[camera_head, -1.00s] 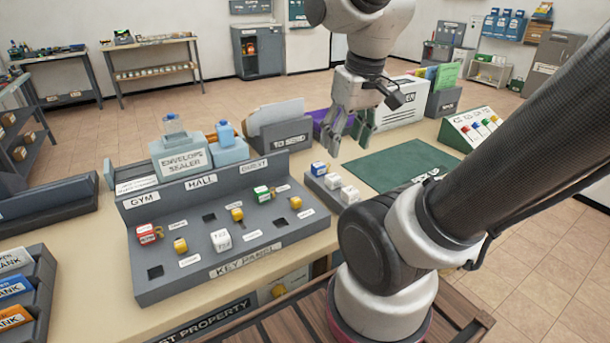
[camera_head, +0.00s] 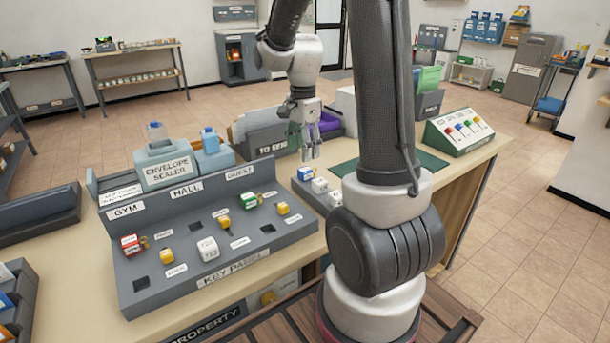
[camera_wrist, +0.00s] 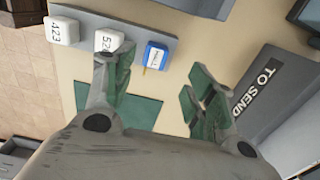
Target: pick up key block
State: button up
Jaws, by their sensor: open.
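The key panel (camera_head: 150,285) is a grey sloped board on the desk with slots, labels and several blocks. It holds a red block (camera_head: 131,244), a white block (camera_head: 208,248) and a green block (camera_head: 248,200), plus small yellow pieces. A small grey tray (camera_head: 312,203) to its right holds a blue-and-white block (camera_head: 306,174) and two white blocks (camera_head: 319,186). My gripper (camera_head: 308,147) is open and empty, above and behind this tray. In the wrist view, the blue block (camera_wrist: 156,55) lies ahead, between the directions of my open fingers (camera_wrist: 160,85), apart from them.
The grey TO SEND holder (camera_head: 265,142) stands close behind my gripper. The envelope sealer (camera_head: 172,163) is at the back left. A green mat (camera_head: 345,168) lies partly behind my arm. A sloped box with coloured pieces (camera_head: 458,135) stands at the right.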

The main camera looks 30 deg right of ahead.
aim_at(305, 169)
jog(key=f, duration=0.7)
jog(key=shift+s+d+f, duration=0.1)
jog(key=shift+s, duration=0.2)
jog(key=c, duration=1)
